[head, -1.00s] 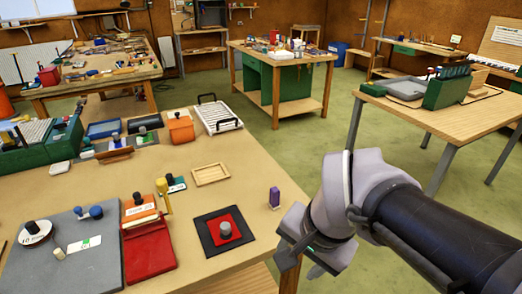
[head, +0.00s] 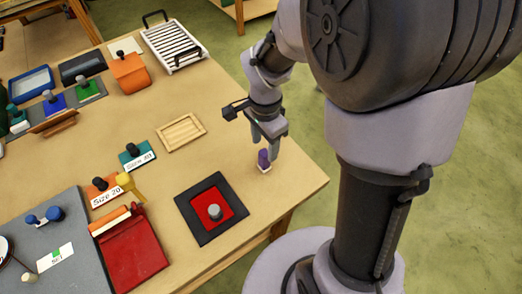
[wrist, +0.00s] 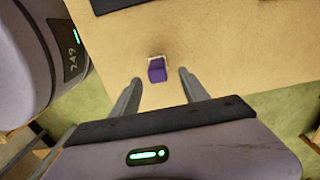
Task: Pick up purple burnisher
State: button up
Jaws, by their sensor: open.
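The purple burnisher (head: 263,157) stands upright near the right edge of the tan table (head: 285,185), on a small pale base. My gripper (head: 266,147) is directly above it, pointing down, with its fingers close to the burnisher's top. In the wrist view the burnisher (wrist: 157,70) lies just ahead of and between the two fingertips (wrist: 160,82). The fingers are apart and hold nothing. Whether a finger touches the burnisher cannot be told.
A black square mat with a red centre (head: 232,199) and grey knob lies left of the burnisher. A shallow wooden tray (head: 181,133) lies behind it. A red box (head: 135,255) and labelled blocks stand farther left. The table edge is close on the right.

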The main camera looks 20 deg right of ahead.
aim_at(265, 152)
jog(key=f+b, duration=0.2)
jog(key=f, duration=0.3)
jog(key=shift+s+f, duration=0.2)
jog(key=shift+r, duration=0.1)
grip_shut()
notch_tip(265, 152, up, 4)
jog(key=shift+r+p, duration=0.1)
jog(key=shift+p, duration=0.85)
jog(key=s+b, duration=0.1)
jog(key=s, duration=0.3)
jog(key=s+b, duration=0.1)
jog(key=s, duration=0.3)
jog(key=s+b, duration=0.1)
jog(key=s, duration=0.3)
jog(key=shift+a+f, duration=0.1)
jog(key=shift+f, duration=0.25)
jog(key=s+b, duration=0.1)
jog(key=s+r+b, duration=0.1)
jog(key=s+b, duration=0.1)
jog(key=s, duration=0.1)
jog(key=shift+r, duration=0.25)
